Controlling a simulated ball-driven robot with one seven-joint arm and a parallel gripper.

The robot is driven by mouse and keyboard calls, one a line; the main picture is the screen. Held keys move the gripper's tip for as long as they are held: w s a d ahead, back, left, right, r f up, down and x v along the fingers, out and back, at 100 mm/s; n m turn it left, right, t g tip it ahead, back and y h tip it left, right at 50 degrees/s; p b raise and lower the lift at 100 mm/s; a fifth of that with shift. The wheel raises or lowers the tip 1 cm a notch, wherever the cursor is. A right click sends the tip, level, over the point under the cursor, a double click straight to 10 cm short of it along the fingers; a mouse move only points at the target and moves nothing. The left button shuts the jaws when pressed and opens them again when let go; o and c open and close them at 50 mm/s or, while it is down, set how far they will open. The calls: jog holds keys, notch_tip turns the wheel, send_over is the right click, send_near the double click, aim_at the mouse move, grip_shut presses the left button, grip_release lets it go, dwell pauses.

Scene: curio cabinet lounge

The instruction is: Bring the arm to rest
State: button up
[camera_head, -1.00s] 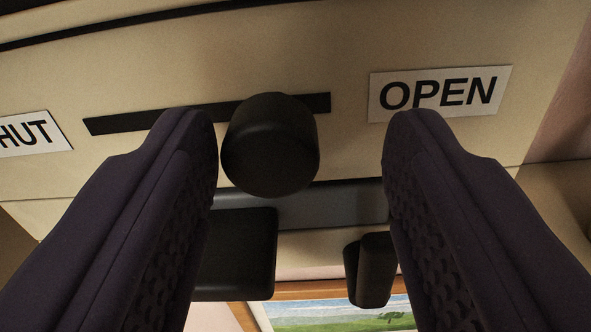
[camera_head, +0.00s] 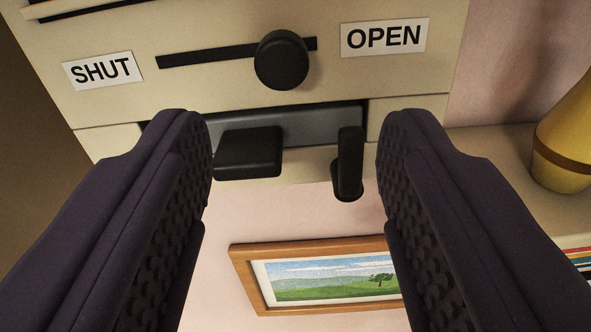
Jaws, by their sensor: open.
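My gripper (camera_head: 295,150) is open, its two dark fingers wide apart with nothing between their tips. Beyond it is a cream cabinet front (camera_head: 230,25) with a black slot (camera_head: 200,56). A round black knob (camera_head: 282,60) sits near the slot's right end, close to the OPEN label (camera_head: 385,39). The SHUT label (camera_head: 103,70) is by the slot's left end. The fingers appear apart from the knob.
Below the slot, a recess holds a black block (camera_head: 248,152) and a black upright lever (camera_head: 348,165). A framed landscape picture (camera_head: 320,280) is lower down. A yellow vase (camera_head: 568,140) stands on a shelf (camera_head: 490,150) at right.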

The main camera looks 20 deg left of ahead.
jog(key=s+d+f+m+g+h+b, duration=0.1)
jog(key=s+d+f+h+b, duration=0.1)
jog(key=d+f+b, duration=0.5)
jog(key=s+d+f+m+g+h+b, duration=0.1)
jog(key=s+d+f+h+b, duration=0.2)
jog(key=b, duration=1.7)
jog(key=s+d+f, duration=0.1)
jog(key=d+f, duration=0.3)
jog(key=shift+s+d, duration=0.15)
jog(key=shift+s, duration=0.2)
jog(key=shift+f, duration=0.1)
